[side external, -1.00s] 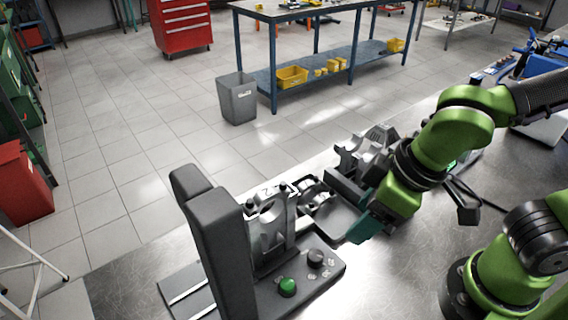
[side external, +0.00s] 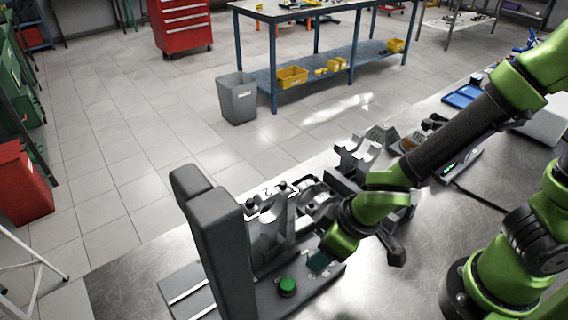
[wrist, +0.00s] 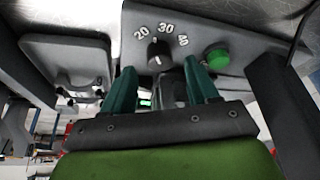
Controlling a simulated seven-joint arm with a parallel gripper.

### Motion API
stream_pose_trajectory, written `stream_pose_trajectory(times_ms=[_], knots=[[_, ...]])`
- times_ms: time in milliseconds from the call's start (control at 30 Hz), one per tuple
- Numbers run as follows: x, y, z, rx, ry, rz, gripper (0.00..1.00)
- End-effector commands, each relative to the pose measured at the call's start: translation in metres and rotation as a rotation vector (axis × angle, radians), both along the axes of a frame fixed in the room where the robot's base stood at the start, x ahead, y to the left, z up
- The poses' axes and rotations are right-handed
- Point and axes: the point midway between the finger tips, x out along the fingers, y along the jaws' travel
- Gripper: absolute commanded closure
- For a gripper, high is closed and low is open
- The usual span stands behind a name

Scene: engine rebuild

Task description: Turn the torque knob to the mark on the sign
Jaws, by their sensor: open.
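The torque knob (wrist: 158,53) is a small dark round knob on a grey panel, with numbers 20, 30 and 40 beside it in the wrist view. A small light mark shows on its lower part; its exact setting is hard to read. My gripper (wrist: 161,76) is open, its two teal fingers either side of the knob in the picture, with no clear contact. In the side view my gripper (side external: 319,263) is low over the panel and hides the knob. I cannot make out a sign giving a target value.
A green button (side external: 287,286) sits beside the knob and also shows in the wrist view (wrist: 216,57). A tall dark grey upright (side external: 222,250) stands left of the panel. Metal engine parts (side external: 352,155) lie behind my gripper. The steel bench (side external: 400,290) is clear in front.

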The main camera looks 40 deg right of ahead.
Motion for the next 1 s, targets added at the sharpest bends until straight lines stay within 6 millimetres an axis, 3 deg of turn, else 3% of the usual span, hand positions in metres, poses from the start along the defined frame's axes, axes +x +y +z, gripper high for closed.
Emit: stream_pose_trajectory(times_ms=[233, 600, 900, 1000], knots=[[0.007, 0.003, -0.020, -0.002, 0.000, 0.001, 0.41], [0.009, 0.004, -0.023, 0.000, -0.001, 0.000, 0.41], [0.009, 0.004, -0.022, 0.000, -0.001, 0.000, 0.87], [0.009, 0.004, -0.022, 0.000, -0.001, 0.000, 0.96]])
